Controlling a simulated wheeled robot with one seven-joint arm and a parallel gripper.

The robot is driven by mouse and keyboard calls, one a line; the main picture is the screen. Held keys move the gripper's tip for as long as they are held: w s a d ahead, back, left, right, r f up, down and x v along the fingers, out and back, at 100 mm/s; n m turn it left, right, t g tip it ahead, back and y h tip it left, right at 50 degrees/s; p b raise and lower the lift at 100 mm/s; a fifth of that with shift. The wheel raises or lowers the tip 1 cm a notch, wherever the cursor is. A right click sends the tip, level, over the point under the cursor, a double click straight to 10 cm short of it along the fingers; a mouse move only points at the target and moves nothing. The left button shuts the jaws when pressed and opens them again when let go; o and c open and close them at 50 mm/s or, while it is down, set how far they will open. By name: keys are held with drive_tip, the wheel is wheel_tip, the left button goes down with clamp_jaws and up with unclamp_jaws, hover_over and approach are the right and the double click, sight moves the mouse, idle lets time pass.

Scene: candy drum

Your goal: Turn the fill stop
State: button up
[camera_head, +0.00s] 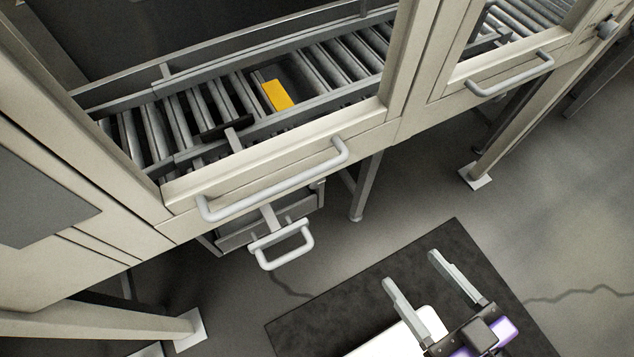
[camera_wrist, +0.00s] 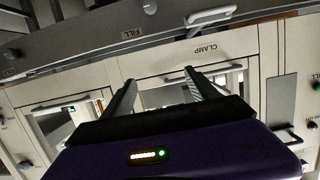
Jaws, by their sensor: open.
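My gripper (camera_head: 411,269) is open and empty over the dark floor mat, in front of the cream machine. Its two fingers stand apart in the wrist view (camera_wrist: 159,78), pointing toward the machine front. A label reading FILL (camera_wrist: 132,33) sits on a grey panel at the top of the wrist view. A small round light-coloured knob (camera_wrist: 150,7) is close to that label. I cannot tell for sure whether this knob is the fill stop. The gripper touches nothing.
The cream machine has a long bar handle (camera_head: 275,188), a second bar handle (camera_head: 510,76) and a low drawer handle (camera_head: 282,246). A CLAMP label (camera_wrist: 197,49) appears upside down. Floor around the mat (camera_head: 455,237) is clear.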

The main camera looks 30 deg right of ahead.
drive_tip(key=x, duration=0.4)
drive_tip(key=m+t, duration=0.3)
drive_tip(key=m, duration=0.3)
approach(317, 184)
wheel_tip(317, 184, up, 5)
drive_tip(key=w, duration=0.2)
wheel_tip(317, 184, down, 5)
drive_tip(key=w+m, duration=0.1)
drive_tip(key=m, duration=0.4)
drive_tip(key=shift+w, duration=3.75)
drive_tip(key=c, duration=1.4)
